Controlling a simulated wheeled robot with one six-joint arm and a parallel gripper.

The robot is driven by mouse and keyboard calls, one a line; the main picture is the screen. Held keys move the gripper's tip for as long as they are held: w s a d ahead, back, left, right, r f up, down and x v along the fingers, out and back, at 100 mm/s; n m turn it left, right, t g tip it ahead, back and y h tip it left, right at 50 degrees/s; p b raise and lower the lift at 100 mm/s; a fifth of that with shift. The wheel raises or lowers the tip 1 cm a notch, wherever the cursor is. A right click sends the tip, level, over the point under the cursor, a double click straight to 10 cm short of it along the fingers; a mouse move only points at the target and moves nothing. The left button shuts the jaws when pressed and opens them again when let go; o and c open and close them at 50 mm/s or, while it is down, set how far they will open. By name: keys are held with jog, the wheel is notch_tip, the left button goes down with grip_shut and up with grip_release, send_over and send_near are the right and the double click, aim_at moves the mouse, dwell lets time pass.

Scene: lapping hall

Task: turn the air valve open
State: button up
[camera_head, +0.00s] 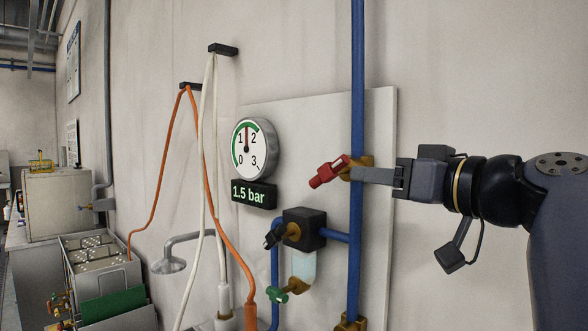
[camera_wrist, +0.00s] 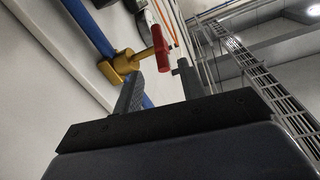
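The air valve has a red handle (camera_head: 329,171) on a brass body (camera_head: 361,166), fitted to the vertical blue pipe (camera_head: 357,60). The handle sticks out crosswise to the pipe, toward the lower left. My gripper (camera_head: 356,174) reaches in from the right at valve height, its fingers overlapping the brass body in the head view. In the wrist view, my gripper (camera_wrist: 160,76) has its two fingers apart with nothing held between them. The red handle (camera_wrist: 161,48) and brass body (camera_wrist: 126,62) lie just beyond the fingertips. I cannot tell whether a finger touches the valve.
A round gauge (camera_head: 254,148) and a display reading 1.5 bar (camera_head: 254,193) hang left of the valve. Below are a black regulator block (camera_head: 304,229) and a small green-handled tap (camera_head: 279,296). Orange and white hoses (camera_head: 208,120) hang further left.

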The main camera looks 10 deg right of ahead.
aim_at(338, 171)
jog(key=p+x, duration=0.2)
jog(key=x, duration=0.8)
jog(key=shift+p, duration=0.35)
grip_shut()
